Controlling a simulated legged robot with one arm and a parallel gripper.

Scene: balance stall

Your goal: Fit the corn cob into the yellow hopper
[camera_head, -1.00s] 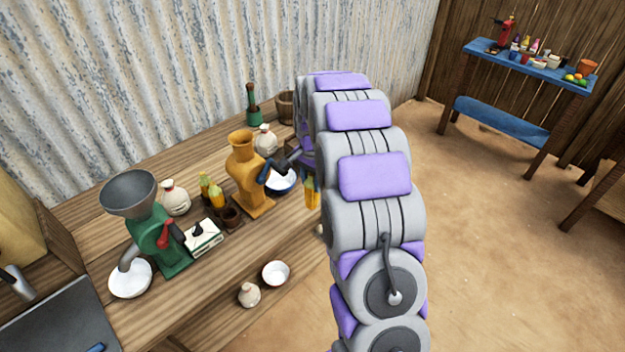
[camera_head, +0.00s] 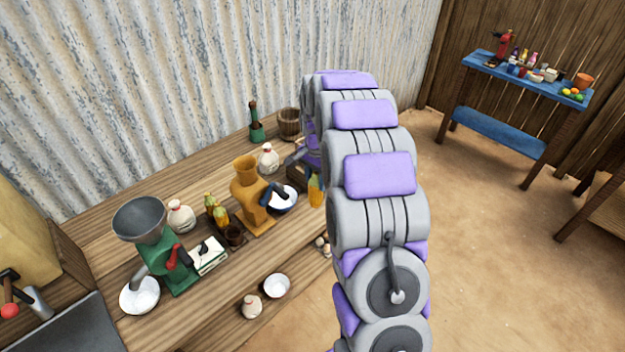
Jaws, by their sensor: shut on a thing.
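The yellow hopper (camera_head: 246,168) is the flared top of an ochre-yellow hand mill (camera_head: 255,208) with a dark crank, upright on the wooden table. A yellow corn cob (camera_head: 316,191) hangs upright to the right of the mill, beyond a white bowl. My gripper (camera_head: 313,166) is at the cob's upper end, shut on it, and mostly hidden behind my arm. The cob is to the right of the hopper and lower in the picture, apart from it. The inside of the hopper is too small to make out.
A green mill (camera_head: 168,262) with a grey funnel stands at left. Yellow bottle-like items (camera_head: 216,210), jars and a white bowl (camera_head: 287,205) crowd around the yellow mill. A blue table (camera_head: 520,75) stands far right. Open floor lies between.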

